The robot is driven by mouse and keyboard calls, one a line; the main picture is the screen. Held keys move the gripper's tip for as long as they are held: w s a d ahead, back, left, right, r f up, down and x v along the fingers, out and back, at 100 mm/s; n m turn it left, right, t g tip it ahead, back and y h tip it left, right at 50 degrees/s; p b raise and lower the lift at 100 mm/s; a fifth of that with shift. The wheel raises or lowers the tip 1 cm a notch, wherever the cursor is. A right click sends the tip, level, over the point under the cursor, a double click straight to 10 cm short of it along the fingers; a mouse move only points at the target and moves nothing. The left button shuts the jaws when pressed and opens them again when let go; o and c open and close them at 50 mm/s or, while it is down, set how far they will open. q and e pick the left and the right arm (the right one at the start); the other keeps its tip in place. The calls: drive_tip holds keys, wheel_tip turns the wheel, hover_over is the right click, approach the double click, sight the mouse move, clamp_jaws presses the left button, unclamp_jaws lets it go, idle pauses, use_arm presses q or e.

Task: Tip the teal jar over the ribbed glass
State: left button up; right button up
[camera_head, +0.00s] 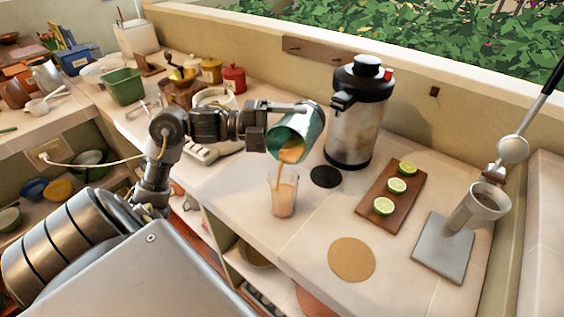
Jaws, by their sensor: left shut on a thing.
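The teal jar (300,128) is tilted mouth-down in my left gripper (270,132), above the counter. An orange-brown liquid shows at its mouth and runs in a thin stream down into the ribbed glass (284,192). The ribbed glass stands upright on the counter below the jar's mouth, apart from it, and holds some of the same liquid. My left gripper is shut on the jar from the left side. My right gripper is not in view.
A steel airpot (352,125) stands just right of the jar, with a dark round coaster (326,177) before it. A wooden board (375,208) with lime slices, a cork mat (351,260) and a grey stand with a cup (446,246) lie to the right.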

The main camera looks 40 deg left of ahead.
use_arm(q)
drive_tip(key=shift+s+r+m+b, duration=0.1)
drive_tip(key=shift+r+m+b, duration=0.15)
drive_tip(key=shift+b, duration=0.25)
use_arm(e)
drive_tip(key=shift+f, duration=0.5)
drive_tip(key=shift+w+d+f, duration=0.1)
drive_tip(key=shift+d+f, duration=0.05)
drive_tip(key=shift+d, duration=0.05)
use_arm(q)
drive_tip(key=shift+s+d+r+m+b, duration=0.1)
drive_tip(key=shift+m+b, duration=0.15)
drive_tip(key=shift+b, duration=0.2)
drive_tip(key=shift+h, duration=0.3)
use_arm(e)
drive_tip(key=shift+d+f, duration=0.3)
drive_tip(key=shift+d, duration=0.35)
use_arm(q)
drive_tip(key=shift+s+r, duration=0.1)
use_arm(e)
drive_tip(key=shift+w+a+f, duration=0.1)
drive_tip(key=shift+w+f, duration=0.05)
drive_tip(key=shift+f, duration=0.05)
